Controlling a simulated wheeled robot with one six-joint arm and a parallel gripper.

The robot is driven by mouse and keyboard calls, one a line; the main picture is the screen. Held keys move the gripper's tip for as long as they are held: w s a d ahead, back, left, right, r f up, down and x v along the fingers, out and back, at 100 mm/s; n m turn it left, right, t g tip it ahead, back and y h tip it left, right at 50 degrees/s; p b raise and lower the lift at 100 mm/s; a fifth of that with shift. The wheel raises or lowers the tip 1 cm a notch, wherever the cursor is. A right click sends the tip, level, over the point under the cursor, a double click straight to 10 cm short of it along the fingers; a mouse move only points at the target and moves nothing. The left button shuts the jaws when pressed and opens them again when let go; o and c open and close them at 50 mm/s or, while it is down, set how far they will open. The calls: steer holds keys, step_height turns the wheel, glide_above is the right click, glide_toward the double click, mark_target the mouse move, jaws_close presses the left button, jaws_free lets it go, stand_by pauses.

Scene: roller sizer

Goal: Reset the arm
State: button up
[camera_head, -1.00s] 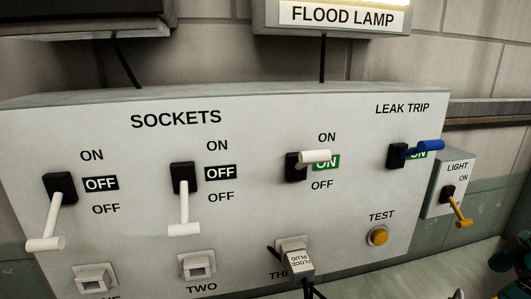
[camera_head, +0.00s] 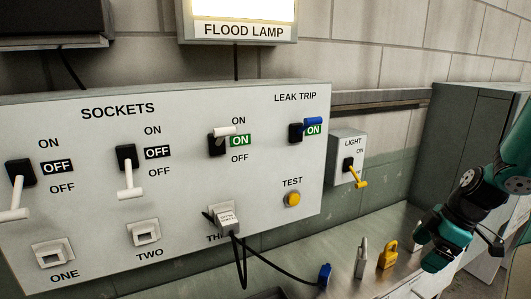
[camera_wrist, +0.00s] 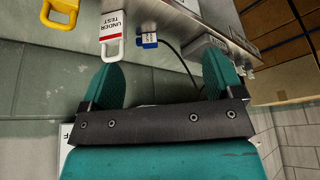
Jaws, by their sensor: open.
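My gripper shows in the wrist view (camera_wrist: 160,80) with its two teal fingers spread apart and nothing between them. In the head view my teal arm hangs at the right, above the bench (camera_head: 330,236), and its fingertips are hard to make out. The socket panel (camera_head: 182,190) is at the left and centre, apart from the arm. Its first lever (camera_head: 14,210) and second lever (camera_head: 128,190) are down at OFF. The third lever (camera_head: 225,131) and the blue leak trip lever (camera_head: 310,122) are up beside green ON labels.
A yellow padlock (camera_head: 388,257), a pale tag (camera_head: 361,258) and a blue plug (camera_head: 324,275) are on the bench left of my arm. The tag reads UNDER TEST in the wrist view (camera_wrist: 112,30). A grey cabinet (camera_head: 455,130) stands behind my arm. The flood lamp (camera_head: 242,12) is lit.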

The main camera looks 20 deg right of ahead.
steer(key=w+a+r+m+g+b, duration=0.15)
steer(key=a+r, duration=0.25)
steer(key=a, duration=0.6)
steer(key=w+a+r+n+p, duration=0.1)
steer(key=w+a+r, duration=0.15)
steer(key=a, duration=0.75)
steer(key=s+a+r+m, duration=0.1)
steer(key=s+a+r, duration=0.1)
steer(key=s+a, duration=0.3)
steer(key=s+a+r+m+g+b, duration=0.1)
steer(key=s+a+r, duration=0.2)
steer(key=s+a, duration=0.3)
steer(key=a, duration=0.5)
steer(key=shift+s+y, duration=0.3)
steer(key=shift+y, duration=0.1)
